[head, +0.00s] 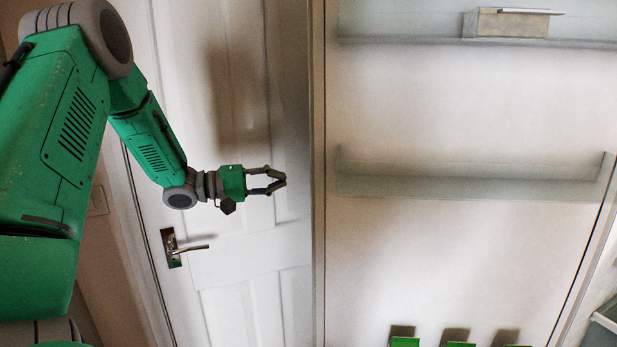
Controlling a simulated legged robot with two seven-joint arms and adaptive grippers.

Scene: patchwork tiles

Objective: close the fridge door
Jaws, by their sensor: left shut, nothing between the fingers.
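The fridge door (450,110) stands open, with its pale inner face towards me filling the right half of the head view. It carries clear door bins (470,188), one at mid height and one near the top. Its left edge runs upright near the middle of the picture. My left gripper (284,180) is shut and empty, just left of that edge in the picture. A gap shows between them; I cannot tell the distance in depth. My right gripper is out of view.
A white panelled room door (235,255) with a metal handle (185,248) is behind my left arm. A small box (506,23) sits in the top bin. Several green-topped items (404,342) show at the bottom edge. Part of a shelf (604,322) shows at the lower right.

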